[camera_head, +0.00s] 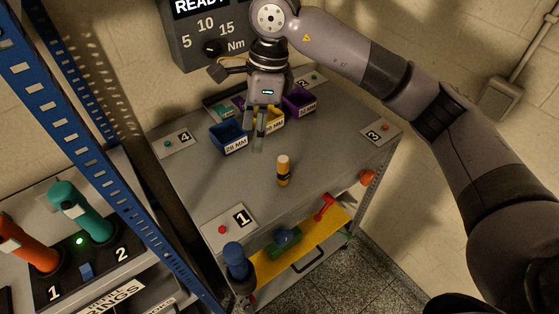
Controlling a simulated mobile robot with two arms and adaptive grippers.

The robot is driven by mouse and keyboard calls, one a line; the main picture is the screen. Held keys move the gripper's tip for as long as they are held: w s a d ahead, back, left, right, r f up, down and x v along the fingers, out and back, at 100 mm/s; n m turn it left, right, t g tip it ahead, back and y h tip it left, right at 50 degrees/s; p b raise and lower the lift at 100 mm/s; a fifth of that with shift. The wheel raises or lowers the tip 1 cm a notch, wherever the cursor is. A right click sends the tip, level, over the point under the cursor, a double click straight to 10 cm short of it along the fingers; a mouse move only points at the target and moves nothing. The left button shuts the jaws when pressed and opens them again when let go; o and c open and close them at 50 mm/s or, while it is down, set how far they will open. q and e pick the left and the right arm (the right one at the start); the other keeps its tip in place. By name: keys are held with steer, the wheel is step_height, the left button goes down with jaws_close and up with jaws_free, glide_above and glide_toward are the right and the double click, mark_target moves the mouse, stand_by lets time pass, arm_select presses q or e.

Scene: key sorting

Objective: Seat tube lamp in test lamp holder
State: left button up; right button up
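I cannot surely pick out a tube lamp or a test lamp holder. My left gripper is not in view.
A blue bin (229,138), a yellow bin (270,126) and a purple bin (299,101) stand behind my gripper. Numbered plates mark the bench corners. A blue rack post (125,190) stands left. The bench's front middle is clear.

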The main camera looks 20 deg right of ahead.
steer(key=r+h, duration=0.2)
glide_above(282, 167)
steer(key=w, duration=0.2)
steer(key=shift+t, duration=0.3)
step_height(282, 167, down, 12)
steer(key=p, duration=0.4)
steer(key=shift+s+a, duration=0.1)
steer(key=shift+s, duration=0.05)
steer(key=f+p, duration=0.2)
steer(key=f, duration=0.1)
steer(key=f+p, duration=0.1)
steer(key=shift+s+d+f, duration=0.2)
steer(key=shift+d+f, duration=0.15)
steer(key=shift+d, duration=0.05)
steer(key=shift+f, duration=0.35)
steer(key=shift+c, duration=0.4)
jaws_close()
